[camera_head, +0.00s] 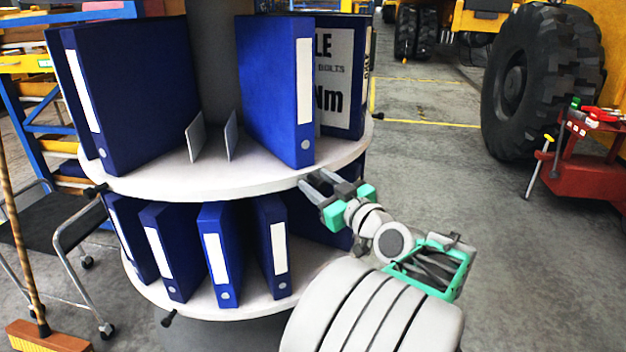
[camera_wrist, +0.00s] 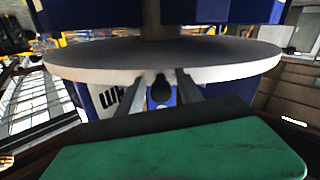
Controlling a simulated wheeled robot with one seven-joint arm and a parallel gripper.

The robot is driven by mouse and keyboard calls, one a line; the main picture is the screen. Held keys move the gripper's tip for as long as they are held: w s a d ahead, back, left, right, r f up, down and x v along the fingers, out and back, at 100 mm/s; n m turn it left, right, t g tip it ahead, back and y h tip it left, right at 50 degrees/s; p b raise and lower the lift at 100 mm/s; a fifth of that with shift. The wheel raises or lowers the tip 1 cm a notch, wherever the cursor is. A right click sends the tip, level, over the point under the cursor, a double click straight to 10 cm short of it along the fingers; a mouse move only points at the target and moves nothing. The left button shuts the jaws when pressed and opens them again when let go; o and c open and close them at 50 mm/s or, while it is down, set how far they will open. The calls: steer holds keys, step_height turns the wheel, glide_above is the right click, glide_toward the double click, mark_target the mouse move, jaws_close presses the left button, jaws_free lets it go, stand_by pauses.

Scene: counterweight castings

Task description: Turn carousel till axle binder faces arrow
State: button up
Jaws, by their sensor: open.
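The carousel has a white upper shelf (camera_head: 200,180) and a white lower shelf (camera_head: 240,305) around a grey column. Blue binders with blank white spine labels stand on both; one front binder (camera_head: 275,90) is on the upper shelf. Behind it, at right, a binder (camera_head: 342,75) shows a white panel reading "LE", "BOLTS" and "Nm". My gripper (camera_head: 312,184) is open at the upper shelf's front right rim. In the wrist view a dark knob (camera_wrist: 160,88) shows between my fingers, below the rim (camera_wrist: 225,72); I cannot tell if they touch it. No arrow is visible.
More knobs stick out at the upper rim's left (camera_head: 95,190) and right (camera_head: 377,117). A red tool stand (camera_head: 590,155) is at far right. The floor between is clear.

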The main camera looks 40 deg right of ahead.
jaws_close()
stand_by(1.3)
